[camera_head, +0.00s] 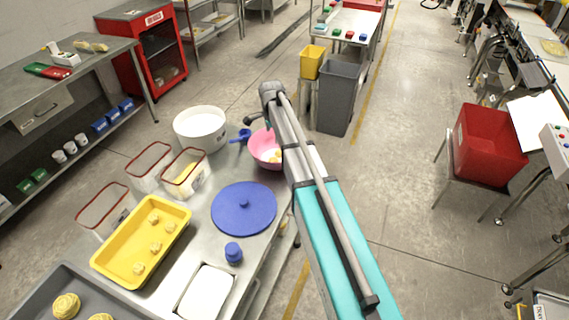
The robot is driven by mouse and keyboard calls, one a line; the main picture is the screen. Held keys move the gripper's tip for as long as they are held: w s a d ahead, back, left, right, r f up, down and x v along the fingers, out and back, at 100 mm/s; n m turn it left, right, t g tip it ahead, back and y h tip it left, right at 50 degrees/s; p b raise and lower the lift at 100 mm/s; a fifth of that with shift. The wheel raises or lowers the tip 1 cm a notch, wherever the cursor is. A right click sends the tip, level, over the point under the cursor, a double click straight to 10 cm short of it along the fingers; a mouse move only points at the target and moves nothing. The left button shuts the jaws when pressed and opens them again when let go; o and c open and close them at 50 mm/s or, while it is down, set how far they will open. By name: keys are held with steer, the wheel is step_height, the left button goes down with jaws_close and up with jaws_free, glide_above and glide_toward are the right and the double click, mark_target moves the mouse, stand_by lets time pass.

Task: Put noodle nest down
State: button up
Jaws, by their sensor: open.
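Pale yellow noodle nests lie in two places at the lower left. Several small ones (154,217) sit spread out in a yellow tray (183,226), and larger ones (66,306) lie in a grey tray (60,274) at the bottom edge. A pink bowl (262,146) holds some pale yellow pieces (275,156), partly hidden by my arm. My gripper (251,119) is small and dark at the far end of my arm, in the picture just above the pink bowl. It is open, and I see nothing held in it.
The steel table also carries a blue round lid (244,208), a blue-capped jar (233,253), a white tub (200,128), red-rimmed clear containers (186,174) and a white tray (207,293). Grey (339,97) and yellow (312,61) bins stand beyond. Open floor lies right of my arm.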

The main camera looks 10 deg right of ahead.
steer(key=s+n, duration=1.5)
steer(key=s, duration=1.3)
steer(key=shift+s+d, duration=0.15)
steer(key=shift+d, duration=0.05)
